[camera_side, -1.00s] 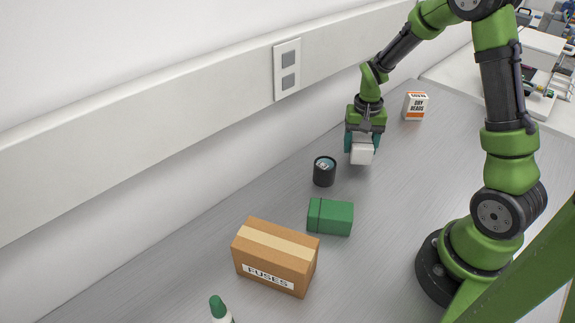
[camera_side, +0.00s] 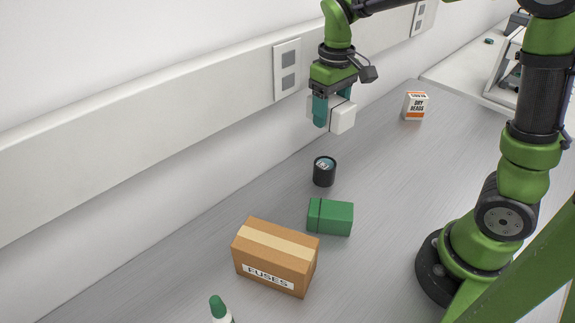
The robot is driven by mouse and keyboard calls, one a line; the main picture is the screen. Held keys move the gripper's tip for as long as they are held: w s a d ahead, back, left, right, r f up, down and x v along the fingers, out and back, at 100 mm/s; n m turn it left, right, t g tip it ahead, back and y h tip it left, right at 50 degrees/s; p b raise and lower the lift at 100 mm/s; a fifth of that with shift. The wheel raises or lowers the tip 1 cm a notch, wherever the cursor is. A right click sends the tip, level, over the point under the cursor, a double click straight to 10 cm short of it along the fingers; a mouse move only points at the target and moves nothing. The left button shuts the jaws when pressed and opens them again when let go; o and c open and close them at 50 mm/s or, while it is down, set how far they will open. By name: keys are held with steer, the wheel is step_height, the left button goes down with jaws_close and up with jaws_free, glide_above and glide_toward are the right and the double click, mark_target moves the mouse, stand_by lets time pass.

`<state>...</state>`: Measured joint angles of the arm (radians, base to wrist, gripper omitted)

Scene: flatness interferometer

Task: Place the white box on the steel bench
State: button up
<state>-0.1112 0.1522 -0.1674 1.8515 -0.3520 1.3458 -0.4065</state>
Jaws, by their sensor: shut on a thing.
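The white box (camera_side: 342,119) is a small plain block, held in the air between the teal fingers of my gripper (camera_side: 329,112). My gripper is shut on it and points down, close to the wall. The box is clear of the steel bench (camera_side: 400,170), a grey brushed surface that runs along the wall. Part of the box is hidden behind the near finger.
A black round tin (camera_side: 324,171) stands below my gripper. A green box (camera_side: 330,217), a cardboard FUSES box (camera_side: 276,257) and a green-capped bottle (camera_side: 219,308) are nearer. A DRY BEADS carton (camera_side: 415,106) stands farther back. The bench's middle right is clear.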

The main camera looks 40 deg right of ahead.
steer(key=s+a+m+g+y, duration=0.2)
steer(key=s+a+m+g, duration=0.15)
steer(key=a, duration=0.85)
steer(key=s+a+f+m+g+y, duration=0.1)
steer(key=s+a+m+g+y, duration=0.3)
steer(key=a, duration=0.8)
steer(key=s+a+g+y, duration=0.15)
steer(key=s+a, duration=0.45)
steer(key=a, duration=0.6)
steer(key=w+a+f+m+t+y, duration=0.3)
steer(key=w+m+t+y, duration=0.15)
steer(key=w, duration=0.35)
steer(key=w+a+f+m+t+y, duration=0.2)
steer(key=w+m+t+y, duration=0.3)
steer(key=w, duration=0.3)
steer(key=shift+m+g+y, duration=0.25)
steer(key=shift+m+y, duration=0.05)
steer(key=shift+y, duration=0.2)
steer(key=f, duration=0.6)
steer(key=shift+w, duration=0.3)
steer(key=shift+f, duration=2.15)
steer(key=shift+f, duration=0.15)
